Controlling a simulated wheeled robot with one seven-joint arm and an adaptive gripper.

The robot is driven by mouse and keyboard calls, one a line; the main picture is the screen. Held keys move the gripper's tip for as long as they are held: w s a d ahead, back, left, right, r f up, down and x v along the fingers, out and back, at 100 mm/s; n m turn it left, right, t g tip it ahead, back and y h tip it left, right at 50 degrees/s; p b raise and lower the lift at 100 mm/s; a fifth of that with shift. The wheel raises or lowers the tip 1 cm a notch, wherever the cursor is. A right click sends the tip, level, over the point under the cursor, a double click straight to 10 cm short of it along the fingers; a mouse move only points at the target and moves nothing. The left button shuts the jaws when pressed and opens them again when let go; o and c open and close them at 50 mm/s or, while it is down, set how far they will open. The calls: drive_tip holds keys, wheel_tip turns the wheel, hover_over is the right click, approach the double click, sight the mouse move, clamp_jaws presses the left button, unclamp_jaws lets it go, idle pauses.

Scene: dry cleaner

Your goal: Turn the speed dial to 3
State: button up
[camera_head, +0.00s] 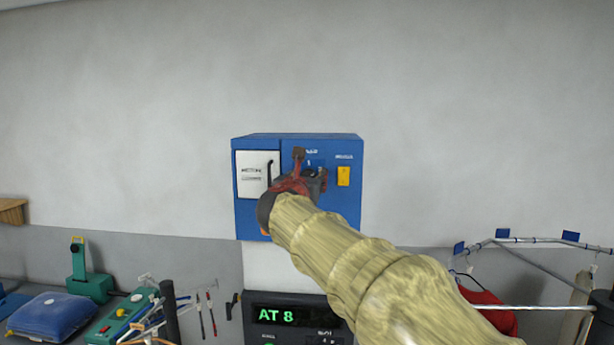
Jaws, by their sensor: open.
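The blue control box (300,138) is fixed on the grey wall, with a white panel and black handle at its left and a yellow switch (343,176) at its right. The speed dial seems to be in the middle of the box, below a small white label (312,151); my gripper hides most of it, so I cannot read its setting. My gripper (311,164) is in front of the box's middle, its two fingers apart toward the dial area. I cannot tell whether it touches the dial.
A dark display (290,314) below the box reads "AT 8" in green. At the lower left are a blue cushion (48,315), green equipment (92,287) and hanging tools. A metal rail (530,307) with blue tags and a red garment stands at the right.

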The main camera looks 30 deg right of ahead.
drive_tip(key=c, duration=0.3)
drive_tip(key=c, duration=0.7)
drive_tip(key=shift+c, duration=0.8)
drive_tip(key=shift+f+m+b, duration=0.1)
drive_tip(key=shift+m+b, duration=0.2)
drive_tip(key=shift+b, duration=0.05)
drive_tip(key=m+b, duration=0.4)
drive_tip(key=m, duration=0.1)
drive_tip(key=m+b, duration=0.4)
drive_tip(key=m, duration=0.1)
drive_tip(key=shift+d+m+y, duration=0.2)
drive_tip(key=shift+m+y, duration=0.1)
drive_tip(key=shift+m, duration=0.1)
drive_tip(key=shift+b, duration=0.3)
drive_tip(key=o, duration=1.2)
drive_tip(key=shift+c, duration=0.2)
